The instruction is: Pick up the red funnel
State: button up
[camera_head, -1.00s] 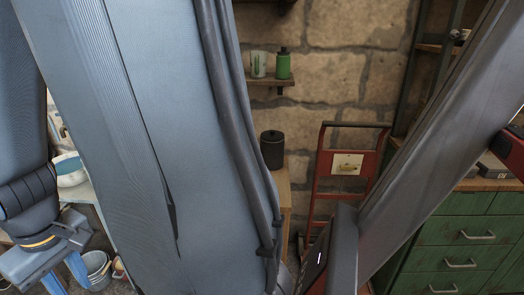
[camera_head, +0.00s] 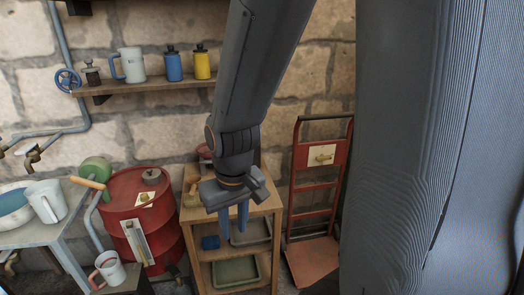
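My gripper (camera_head: 234,228) hangs in front of the wooden shelf unit, pointing down. Its two blue fingers are apart with a gap between them, and nothing shows in the gap. A partly hidden reddish object (camera_head: 205,152) stands behind my arm at the top of the wooden unit; it may be the red funnel, but I cannot tell its shape. No other funnel shape is clear in view.
The wooden shelf unit (camera_head: 228,270) holds trays and a small blue item. A red drum (camera_head: 118,205) stands to its left, and a red hand truck (camera_head: 318,210) to its right. A wall shelf (camera_head: 165,84) holds a jug and bottles. My column blocks the right side.

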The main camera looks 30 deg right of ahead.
aim_at(202, 149)
jog(key=z, duration=0.25)
jog(key=i, duration=1)
